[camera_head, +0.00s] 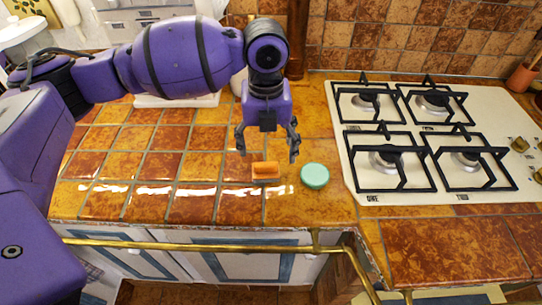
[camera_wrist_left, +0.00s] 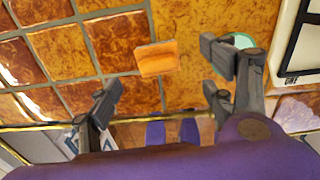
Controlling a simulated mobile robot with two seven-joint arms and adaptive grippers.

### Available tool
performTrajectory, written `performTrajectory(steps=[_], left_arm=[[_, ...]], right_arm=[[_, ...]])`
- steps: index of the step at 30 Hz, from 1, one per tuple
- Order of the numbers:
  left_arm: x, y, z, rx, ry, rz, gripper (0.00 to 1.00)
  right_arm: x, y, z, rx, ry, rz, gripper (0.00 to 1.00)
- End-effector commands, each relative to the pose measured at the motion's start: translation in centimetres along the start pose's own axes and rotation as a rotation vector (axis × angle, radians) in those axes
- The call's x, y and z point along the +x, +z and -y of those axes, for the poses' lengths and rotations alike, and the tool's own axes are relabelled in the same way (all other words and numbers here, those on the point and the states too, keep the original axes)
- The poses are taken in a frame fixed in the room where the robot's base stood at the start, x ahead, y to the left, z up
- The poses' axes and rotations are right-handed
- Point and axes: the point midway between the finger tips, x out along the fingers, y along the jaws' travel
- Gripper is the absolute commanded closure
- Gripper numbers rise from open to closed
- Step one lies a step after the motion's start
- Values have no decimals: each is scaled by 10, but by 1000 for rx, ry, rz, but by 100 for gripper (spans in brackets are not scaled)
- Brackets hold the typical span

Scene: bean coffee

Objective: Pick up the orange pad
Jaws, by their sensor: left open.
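The orange pad (camera_head: 266,170) is a small block lying on the tiled counter, left of the hob. It also shows in the left wrist view (camera_wrist_left: 157,58), beyond my fingertips and between their lines. My left gripper (camera_head: 267,146) hangs above the counter, its fingers pointing down over the pad. It is open, with nothing between the fingers, and the fingers are spread wide in the left wrist view (camera_wrist_left: 163,75). I cannot tell the exact height above the pad. My right gripper is not in view.
A round mint-green object (camera_head: 315,175) lies just right of the pad; one finger partly covers it in the wrist view. The white gas hob (camera_head: 349,150) with black grates stands to the right. A brass rail (camera_head: 200,246) runs along the counter's front. The tiles left of the pad are clear.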

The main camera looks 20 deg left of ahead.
Motion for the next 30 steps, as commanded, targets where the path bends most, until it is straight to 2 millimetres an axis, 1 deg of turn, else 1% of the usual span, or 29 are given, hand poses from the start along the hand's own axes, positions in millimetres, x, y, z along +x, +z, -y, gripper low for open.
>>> performTrajectory(steps=[1, 3, 7, 10, 15, 17, 19, 24, 30], left_arm=[[8, -1, -1, 0, 3, -5, 25], [16, -1, -1, -1, 3, -4, 25], [26, 0, -1, -2, 0, -3, 25], [36, 0, -2, -3, 1, -2, 25], [63, 0, -3, -3, -1, -3, 25], [70, 0, -3, -2, 0, -1, 25], [73, 0, -3, -2, 0, 0, 25], [73, 1, -3, -2, -1, 1, 25], [73, 1, -3, -3, -1, 0, 51]], right_arm=[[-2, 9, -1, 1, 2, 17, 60], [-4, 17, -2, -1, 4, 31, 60], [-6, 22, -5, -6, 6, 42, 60], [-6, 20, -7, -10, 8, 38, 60], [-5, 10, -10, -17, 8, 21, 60], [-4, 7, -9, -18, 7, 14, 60], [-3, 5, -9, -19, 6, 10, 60], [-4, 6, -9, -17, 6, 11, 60], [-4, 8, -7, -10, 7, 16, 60]])
